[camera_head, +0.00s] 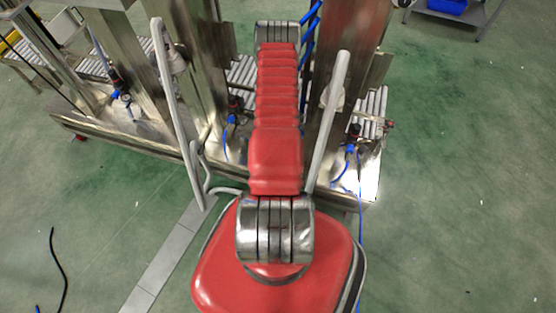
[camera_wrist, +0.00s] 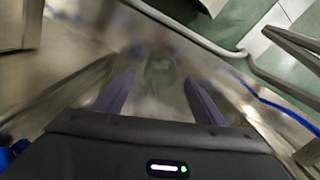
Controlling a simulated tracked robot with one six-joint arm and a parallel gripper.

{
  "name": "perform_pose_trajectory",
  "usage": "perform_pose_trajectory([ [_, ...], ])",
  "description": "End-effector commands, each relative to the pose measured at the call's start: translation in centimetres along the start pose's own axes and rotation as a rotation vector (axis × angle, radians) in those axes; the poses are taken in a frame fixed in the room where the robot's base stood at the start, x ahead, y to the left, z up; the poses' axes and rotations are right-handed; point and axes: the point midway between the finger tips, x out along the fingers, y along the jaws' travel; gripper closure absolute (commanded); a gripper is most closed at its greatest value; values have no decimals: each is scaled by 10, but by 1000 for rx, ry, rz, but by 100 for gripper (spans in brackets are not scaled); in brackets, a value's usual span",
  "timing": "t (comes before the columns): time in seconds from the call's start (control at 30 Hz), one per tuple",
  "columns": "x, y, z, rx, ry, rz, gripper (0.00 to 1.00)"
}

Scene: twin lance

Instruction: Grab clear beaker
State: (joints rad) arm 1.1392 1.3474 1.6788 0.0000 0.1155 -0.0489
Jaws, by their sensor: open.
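My gripper (camera_wrist: 159,79) shows in the wrist view with its two dark fingers apart and nothing clamped between them. A faint, see-through rounded shape, which looks like the clear beaker (camera_wrist: 160,68), lies just past the fingertips, about midway between them. Its outline is blurred against the shiny metal surface. I cannot tell its exact distance or whether the fingers reach around it. In the head view my red arm stretches away from me and hides the gripper. I cannot make out the beaker there.
A steel bench (camera_head: 140,142) with upright metal columns (camera_head: 195,60) and rollers (camera_head: 243,78) stands around my arm. Blue cables (camera_head: 347,176) hang at its right. A grey tube (camera_wrist: 200,35) crosses the upper wrist view. Green floor (camera_head: 460,180) is open on the right.

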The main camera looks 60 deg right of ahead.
Motion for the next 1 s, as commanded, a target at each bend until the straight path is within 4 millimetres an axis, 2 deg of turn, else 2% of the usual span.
perform_pose_trajectory([
  [0.27,2,0,0,0,0,0,36],
  [0.73,46,0,5,-1,-1,0,36],
  [1.0,52,0,5,-1,0,0,36],
])
